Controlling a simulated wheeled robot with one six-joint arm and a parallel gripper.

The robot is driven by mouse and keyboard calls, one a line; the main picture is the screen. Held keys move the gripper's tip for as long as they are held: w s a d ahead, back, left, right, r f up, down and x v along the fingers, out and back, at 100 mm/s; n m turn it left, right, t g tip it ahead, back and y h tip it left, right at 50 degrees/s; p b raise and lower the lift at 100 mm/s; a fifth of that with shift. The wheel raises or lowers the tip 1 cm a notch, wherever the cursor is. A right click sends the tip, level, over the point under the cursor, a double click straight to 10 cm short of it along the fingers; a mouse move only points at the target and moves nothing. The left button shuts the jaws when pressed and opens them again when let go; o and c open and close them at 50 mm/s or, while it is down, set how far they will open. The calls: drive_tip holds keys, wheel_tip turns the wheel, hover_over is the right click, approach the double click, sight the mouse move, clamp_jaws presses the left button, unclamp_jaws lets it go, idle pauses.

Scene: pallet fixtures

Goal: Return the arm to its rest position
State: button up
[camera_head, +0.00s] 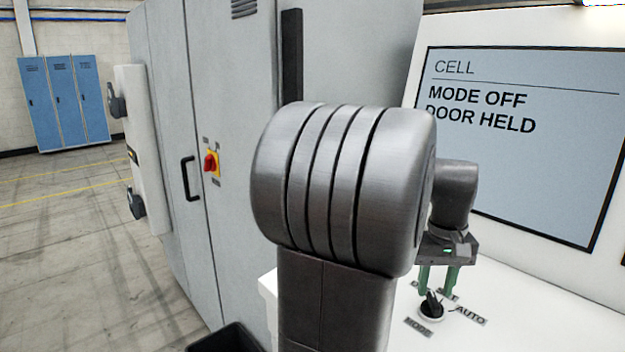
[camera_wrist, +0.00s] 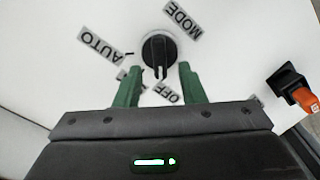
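My arm rises through the middle of the head view and bends down at the right. My gripper (camera_head: 436,290) points down over a white panel, above a black mode knob (camera_head: 431,305). In the wrist view, the two green fingers of my gripper (camera_wrist: 158,70) are apart with nothing held between them. The knob (camera_wrist: 158,50) lies just beyond the fingertips; I see no clear contact, and the exact height gap cannot be told. The AUTO label (camera_wrist: 102,49) and OFF label (camera_wrist: 168,93) sit around the knob; another label is partly hidden by a finger.
A screen (camera_head: 520,150) reading "MODE OFF, DOOR HELD" stands behind my gripper. A grey cabinet (camera_head: 240,90) with a red switch (camera_head: 210,164) is at the left of my arm. A black and orange fitting (camera_wrist: 297,92) sits on the panel. Floor is open at far left.

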wheel_tip(320, 180, down, 2)
drive_tip(key=shift+f, duration=0.1)
drive_tip(key=shift+m, duration=0.3)
drive_tip(key=m+b, duration=0.2)
drive_tip(key=m, duration=0.2)
drive_tip(key=shift+d, duration=0.15)
drive_tip(key=shift+s+m+b, duration=0.1)
drive_tip(key=shift+m+b, duration=0.75)
drive_tip(key=shift+m, duration=0.65)
